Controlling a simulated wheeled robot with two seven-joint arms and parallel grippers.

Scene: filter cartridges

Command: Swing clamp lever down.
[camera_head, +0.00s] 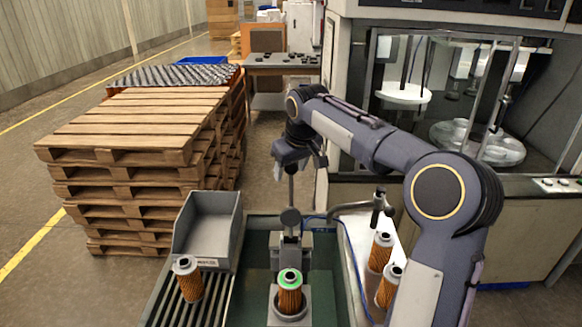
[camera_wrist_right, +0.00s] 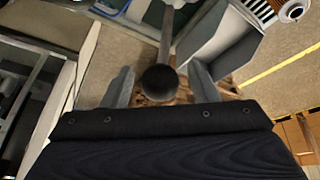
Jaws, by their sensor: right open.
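The clamp lever (camera_head: 291,192) is a grey rod standing roughly upright above the clamp body (camera_head: 291,243). Below it, an orange filter cartridge with a green top ring (camera_head: 290,292) stands in a round holder. My right gripper (camera_head: 294,168) is at the lever's upper end, pointing down. In the right wrist view the lever's dark ball knob (camera_wrist_right: 160,84) sits between the two open grey fingers (camera_wrist_right: 160,76), with a visible gap on each side. In the head view the gripper hides the lever's top. My left gripper is not in view.
A grey bin (camera_head: 207,235) stands left of the clamp, with a cartridge (camera_head: 187,280) in front of it on a slatted rack. More cartridges (camera_head: 380,252) stand on the right beside my arm. Stacked pallets (camera_head: 130,140) are at left and a machine cabinet (camera_head: 450,110) at right.

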